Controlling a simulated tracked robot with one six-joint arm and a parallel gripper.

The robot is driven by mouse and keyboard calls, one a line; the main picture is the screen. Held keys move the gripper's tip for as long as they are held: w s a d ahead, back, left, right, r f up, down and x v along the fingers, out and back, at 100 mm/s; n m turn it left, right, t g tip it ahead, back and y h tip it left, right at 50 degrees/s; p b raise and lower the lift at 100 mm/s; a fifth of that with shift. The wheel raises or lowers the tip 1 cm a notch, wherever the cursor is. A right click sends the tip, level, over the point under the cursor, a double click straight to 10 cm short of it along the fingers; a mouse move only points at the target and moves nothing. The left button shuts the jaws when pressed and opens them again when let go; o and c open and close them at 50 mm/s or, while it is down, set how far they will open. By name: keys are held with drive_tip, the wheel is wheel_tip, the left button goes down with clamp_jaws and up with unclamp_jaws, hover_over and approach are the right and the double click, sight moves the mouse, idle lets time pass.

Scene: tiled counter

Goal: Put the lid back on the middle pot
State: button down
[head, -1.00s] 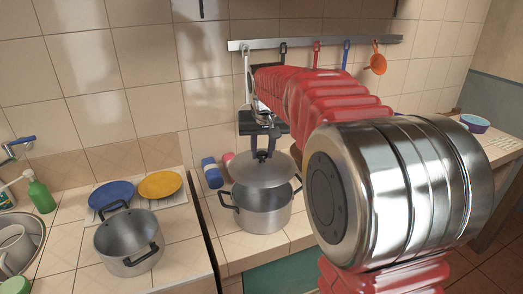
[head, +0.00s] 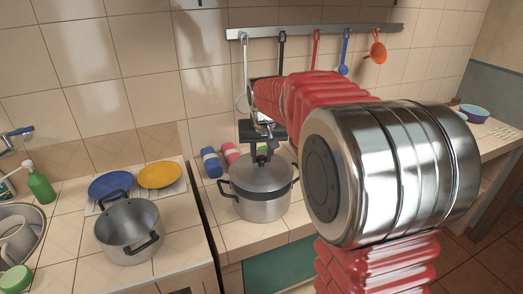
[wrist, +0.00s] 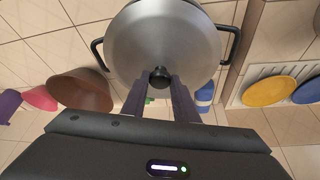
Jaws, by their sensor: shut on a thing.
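The grey metal lid (head: 262,173) lies level on the mouth of the middle pot (head: 262,206), and its rim appears to meet the pot's rim all around. In the wrist view the lid (wrist: 160,40) covers the pot's opening, with the pot's black side handles (wrist: 98,54) showing beyond it. My gripper (head: 262,155) is above the lid, its fingers shut on the lid's black knob. In the wrist view my gripper (wrist: 160,85) also has the knob between its fingertips. The inside of the pot is hidden.
An open pot (head: 128,232) stands to the left, near a blue plate (head: 110,184) and a yellow plate (head: 160,175). A blue-and-white bottle (head: 211,162) stands behind the middle pot. Utensils hang from a wall rail (head: 315,30). A brown bowl (wrist: 82,90) shows in the wrist view.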

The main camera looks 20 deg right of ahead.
drive_tip(key=shift+f, duration=0.45)
drive_tip(key=shift+s+r, duration=0.1)
drive_tip(key=shift+s, duration=0.05)
idle(0.6)
drive_tip(key=shift+f, duration=0.2)
idle(1.4)
drive_tip(key=c, duration=1.3)
unclamp_jaws()
drive_tip(key=shift+c, duration=0.2)
drive_tip(key=shift+o, duration=0.7)
drive_tip(key=o, duration=0.4)
drive_tip(key=shift+c, duration=0.2)
